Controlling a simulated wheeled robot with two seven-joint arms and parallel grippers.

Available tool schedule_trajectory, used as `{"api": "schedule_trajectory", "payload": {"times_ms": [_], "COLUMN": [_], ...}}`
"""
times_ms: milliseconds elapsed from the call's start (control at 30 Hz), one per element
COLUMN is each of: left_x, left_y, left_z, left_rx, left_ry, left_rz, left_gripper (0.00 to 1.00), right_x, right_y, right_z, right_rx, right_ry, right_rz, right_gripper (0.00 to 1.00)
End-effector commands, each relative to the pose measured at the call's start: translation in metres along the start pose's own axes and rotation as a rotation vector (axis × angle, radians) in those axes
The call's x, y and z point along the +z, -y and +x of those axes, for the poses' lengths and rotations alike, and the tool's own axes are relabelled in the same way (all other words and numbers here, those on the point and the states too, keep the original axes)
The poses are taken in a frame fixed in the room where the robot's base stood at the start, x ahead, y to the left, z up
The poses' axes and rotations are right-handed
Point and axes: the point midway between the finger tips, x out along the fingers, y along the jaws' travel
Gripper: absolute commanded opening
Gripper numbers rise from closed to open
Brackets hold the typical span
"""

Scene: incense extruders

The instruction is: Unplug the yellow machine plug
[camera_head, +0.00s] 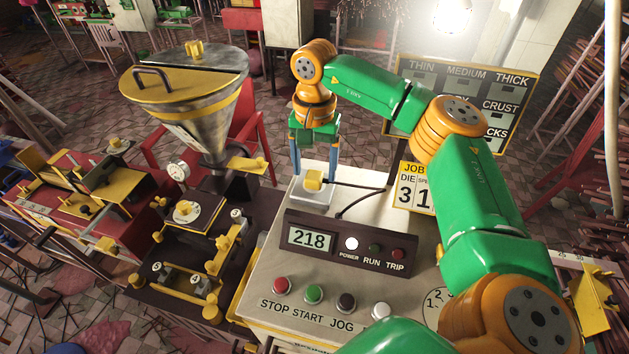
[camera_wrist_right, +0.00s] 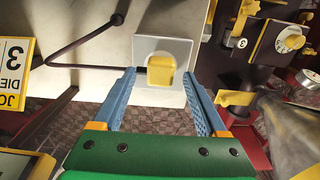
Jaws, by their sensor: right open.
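The yellow plug (camera_head: 314,180) sits in a pale socket plate (camera_head: 322,197) on top of the light control cabinet, with a dark cord (camera_head: 355,185) running from it to the right. In the right wrist view the plug (camera_wrist_right: 161,69) is on the grey plate (camera_wrist_right: 178,88), ahead of and between the fingers. My right gripper (camera_head: 315,173) is above and just behind the plug, pointing down, its blue fingers open and spread to either side. It also shows in the right wrist view (camera_wrist_right: 161,80), with nothing between the fingertips that I can see gripped. My left gripper is not in view.
The control panel (camera_head: 345,243) shows 218 with a lit white lamp. Several push buttons (camera_head: 314,294) line the cabinet's front. A metal hopper (camera_head: 205,115) stands left, a yellow job card (camera_head: 412,188) right. The cabinet top around the plug is mostly clear.

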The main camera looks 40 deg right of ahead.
Motion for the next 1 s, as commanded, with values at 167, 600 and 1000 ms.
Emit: {"api": "schedule_trajectory", "payload": {"times_ms": [167, 600, 1000], "left_x": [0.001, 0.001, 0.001], "left_y": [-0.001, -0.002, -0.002], "left_z": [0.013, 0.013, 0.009], "left_rx": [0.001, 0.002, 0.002], "left_ry": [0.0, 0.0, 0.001], "left_rz": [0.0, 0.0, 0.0], "left_gripper": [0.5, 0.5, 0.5], "right_x": [0.0, 0.0, 0.0], "right_y": [0.0, 0.0, 0.0], "right_z": [0.018, 0.02, 0.019], "right_rx": [0.0, 0.0, 0.001], "right_ry": [-0.001, -0.001, 0.0], "right_rz": [0.0, 0.0, 0.0], "right_gripper": [0.75, 0.75, 0.75]}}
